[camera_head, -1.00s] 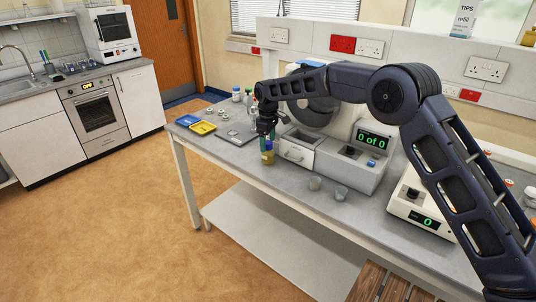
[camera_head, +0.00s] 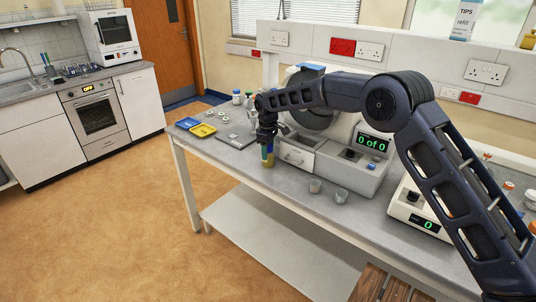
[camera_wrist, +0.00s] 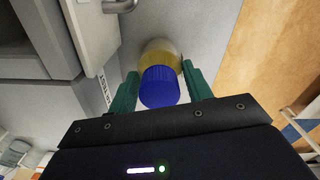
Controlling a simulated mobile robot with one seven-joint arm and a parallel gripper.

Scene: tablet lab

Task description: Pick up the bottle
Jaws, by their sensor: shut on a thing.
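The bottle (camera_head: 268,160) is small, with a yellowish body and a blue cap. It stands upright at the front edge of the bench, left of the machine's drawer. My gripper (camera_head: 267,147) is over it from above, its fingers at the bottle's sides. In the wrist view the blue cap of the bottle (camera_wrist: 159,87) lies between the two green fingers of my gripper (camera_wrist: 155,82), with the yellow body beyond it. The gripper is shut on the bottle. The bottle's base appears to be at the bench top; whether it touches is hard to tell.
The white machine with a drawer (camera_head: 296,155) and "0 of 0" display stands close right of the bottle. Blue (camera_head: 187,123) and yellow (camera_head: 203,130) trays lie left on the bench.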

